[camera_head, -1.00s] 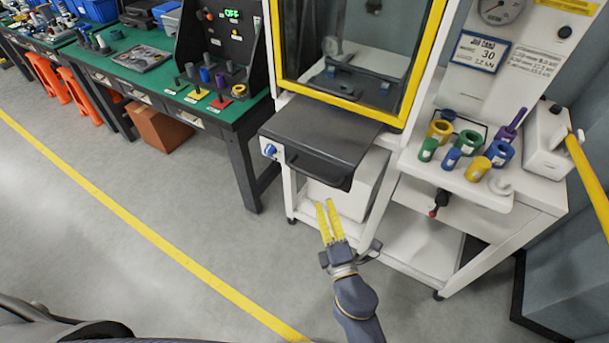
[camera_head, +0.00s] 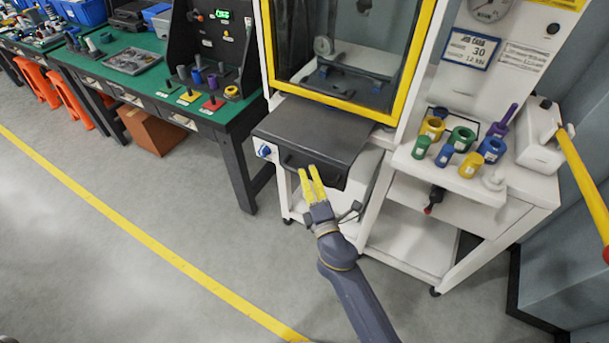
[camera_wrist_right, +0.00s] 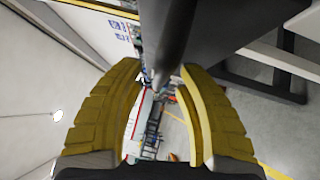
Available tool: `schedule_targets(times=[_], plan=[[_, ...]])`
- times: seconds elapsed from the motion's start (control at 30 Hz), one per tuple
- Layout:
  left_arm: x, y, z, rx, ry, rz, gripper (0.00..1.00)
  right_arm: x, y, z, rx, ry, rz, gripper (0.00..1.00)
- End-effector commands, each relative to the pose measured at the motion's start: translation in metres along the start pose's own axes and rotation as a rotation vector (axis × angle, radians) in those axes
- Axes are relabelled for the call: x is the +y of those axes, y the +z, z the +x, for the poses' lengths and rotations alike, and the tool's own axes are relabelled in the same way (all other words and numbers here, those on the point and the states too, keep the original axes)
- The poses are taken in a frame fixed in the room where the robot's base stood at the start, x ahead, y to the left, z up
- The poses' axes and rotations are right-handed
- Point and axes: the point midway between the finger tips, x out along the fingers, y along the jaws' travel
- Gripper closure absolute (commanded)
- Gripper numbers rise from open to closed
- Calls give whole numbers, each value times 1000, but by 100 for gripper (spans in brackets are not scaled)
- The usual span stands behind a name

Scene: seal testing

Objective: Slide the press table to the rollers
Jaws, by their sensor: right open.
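The press table (camera_head: 312,128) is a dark grey flat slab that sticks out of the press front, below the yellow-framed window. A dark handle (camera_head: 290,161) runs along its front edge. My right gripper (camera_head: 308,170) has yellow fingers and is at the front edge by the handle. In the right wrist view, the open fingers (camera_wrist_right: 158,72) stand on either side of a dark bar (camera_wrist_right: 180,35), which seems to be the handle. I cannot tell if they touch it. No rollers are clearly seen. My left gripper is not in view.
The press window (camera_head: 345,55) shows metal parts inside. A white shelf (camera_head: 450,178) with coloured rings and cylinders stands right of the table. A green workbench (camera_head: 150,85) is at the left. A yellow lever (camera_head: 582,165) hangs at the far right. The floor in front is clear.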

Motion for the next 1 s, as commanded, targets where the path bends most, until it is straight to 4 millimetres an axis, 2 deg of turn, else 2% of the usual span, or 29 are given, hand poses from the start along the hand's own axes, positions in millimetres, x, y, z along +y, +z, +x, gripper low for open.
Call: schedule_targets(times=[0.23,0.6,0.9,1.0], plan=[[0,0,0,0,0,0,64,0,2,8,-5,-1,-1,64],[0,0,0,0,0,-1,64,0,3,9,-5,-1,-1,62],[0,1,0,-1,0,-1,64,0,3,9,-6,-1,-1,97],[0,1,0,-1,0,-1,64,0,3,9,-6,-1,-1,100]])
